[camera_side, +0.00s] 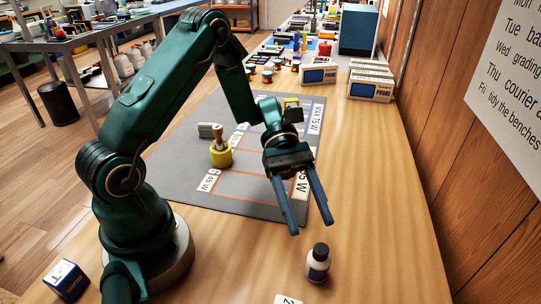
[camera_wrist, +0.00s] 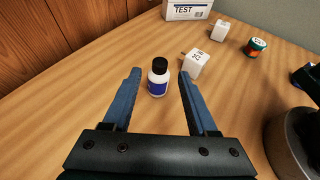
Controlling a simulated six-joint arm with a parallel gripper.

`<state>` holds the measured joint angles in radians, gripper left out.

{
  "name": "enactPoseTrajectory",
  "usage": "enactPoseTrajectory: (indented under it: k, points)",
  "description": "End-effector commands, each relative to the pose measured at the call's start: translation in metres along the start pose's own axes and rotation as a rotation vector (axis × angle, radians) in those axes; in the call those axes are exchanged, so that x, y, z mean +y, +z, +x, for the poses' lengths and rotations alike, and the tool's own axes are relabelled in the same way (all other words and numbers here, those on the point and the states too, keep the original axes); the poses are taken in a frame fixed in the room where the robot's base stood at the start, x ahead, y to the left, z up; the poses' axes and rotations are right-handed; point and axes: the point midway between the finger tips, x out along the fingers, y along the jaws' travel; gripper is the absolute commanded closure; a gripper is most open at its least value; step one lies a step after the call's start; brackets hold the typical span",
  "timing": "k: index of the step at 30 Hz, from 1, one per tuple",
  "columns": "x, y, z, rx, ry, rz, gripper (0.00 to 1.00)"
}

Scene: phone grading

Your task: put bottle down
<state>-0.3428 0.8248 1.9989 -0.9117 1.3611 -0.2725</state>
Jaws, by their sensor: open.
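A small white bottle (camera_side: 318,263) with a black cap and a dark blue label stands upright on the wooden table, near the front of the side view. It also shows in the wrist view (camera_wrist: 158,80), beyond the fingertips and roughly between their lines. My gripper (camera_side: 308,217) is open and empty, with its two blue fingers pointing down towards the table. In the side view the fingers are above and behind the bottle, apart from it. The wrist view shows the gripper (camera_wrist: 159,76) with clear space between its fingers and the bottle.
A white charger cube (camera_wrist: 196,64) sits right beside the bottle. Another white cube (camera_wrist: 219,30), a green jar (camera_wrist: 256,46) and a TEST box (camera_wrist: 187,9) stand farther off. A grey mat (camera_side: 185,180) holds a yellow-based stamp (camera_side: 220,154). Phone boxes (camera_side: 370,84) stand behind.

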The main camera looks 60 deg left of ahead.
Motion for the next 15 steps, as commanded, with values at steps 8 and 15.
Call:
enactPoseTrajectory:
  k: [8, 15]
  points:
    - [0.0, 0.001, -0.027, 0.008, -0.003, 0.009, 0.41]
    - [-0.02, 0.022, -0.028, 0.212, -0.1, 0.211, 0.41]
